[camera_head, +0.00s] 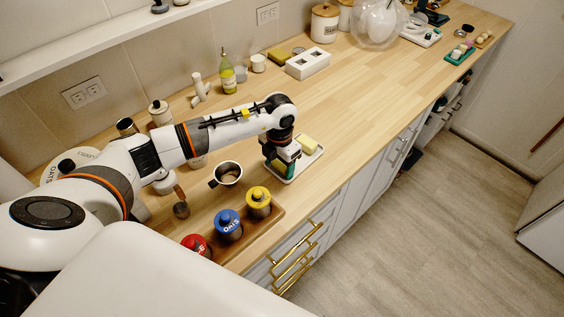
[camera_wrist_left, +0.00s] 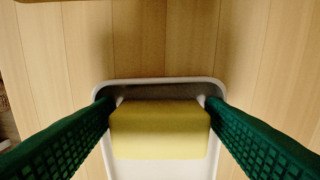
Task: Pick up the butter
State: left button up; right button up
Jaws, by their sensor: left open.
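The butter is a pale yellow block (camera_head: 308,144) on a white dish (camera_head: 314,160) near the front edge of the counter. In the left wrist view the butter (camera_wrist_left: 160,130) lies on the white dish (camera_wrist_left: 150,86) between the two green fingers. My left gripper (camera_head: 285,168) is over the near part of the dish, pointing down. In the wrist view the left gripper (camera_wrist_left: 160,128) is open, with a finger on each side of the butter. I cannot tell whether the fingers touch it. My right gripper is not in view.
A white block with square openings (camera_head: 308,64) stands behind. The counter to the right (camera_head: 365,95) is clear.

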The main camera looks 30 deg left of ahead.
pick_arm(q)
jog(key=c, duration=0.8)
